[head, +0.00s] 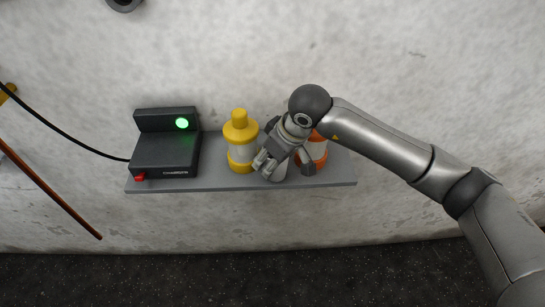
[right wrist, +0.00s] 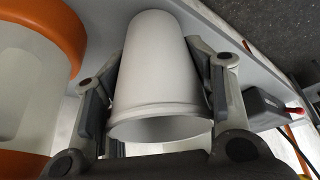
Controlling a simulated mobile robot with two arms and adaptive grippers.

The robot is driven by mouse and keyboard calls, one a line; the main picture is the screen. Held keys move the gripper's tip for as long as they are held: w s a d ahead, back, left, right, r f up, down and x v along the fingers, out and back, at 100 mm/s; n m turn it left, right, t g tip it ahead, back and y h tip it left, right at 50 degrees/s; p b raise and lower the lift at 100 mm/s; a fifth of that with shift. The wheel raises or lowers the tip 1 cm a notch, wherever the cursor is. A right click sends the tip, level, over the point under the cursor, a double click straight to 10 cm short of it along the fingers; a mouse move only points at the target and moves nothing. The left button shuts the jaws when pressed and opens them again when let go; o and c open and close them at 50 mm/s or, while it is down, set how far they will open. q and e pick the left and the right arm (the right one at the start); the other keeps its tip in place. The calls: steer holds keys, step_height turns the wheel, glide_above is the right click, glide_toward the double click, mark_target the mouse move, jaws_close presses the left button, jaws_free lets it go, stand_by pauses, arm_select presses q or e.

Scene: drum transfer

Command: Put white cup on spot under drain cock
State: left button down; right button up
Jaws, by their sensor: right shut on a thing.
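My right gripper (head: 268,162) is over the wall shelf, between the yellow container and the orange one. In the right wrist view its two fingers (right wrist: 160,90) are on either side of the white cup (right wrist: 158,62) and closed on it. The cup's rim faces the wrist camera, and the cup looks empty of anything visible. In the head view the gripper hides most of the cup (head: 279,173). I cannot tell whether the cup touches the shelf. The drain cock and the spot under it are not visible. My left gripper is not in view.
The grey shelf (head: 220,184) holds a yellow-capped container (head: 240,142) left of my gripper and an orange-and-white container (head: 316,150) right of it. A black device (head: 166,150) with a green light stands at the shelf's left end. A black cable (head: 70,138) runs from it.

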steer(key=shift+f, duration=0.1)
steer(key=o, duration=0.9)
steer(key=shift+c, duration=0.2)
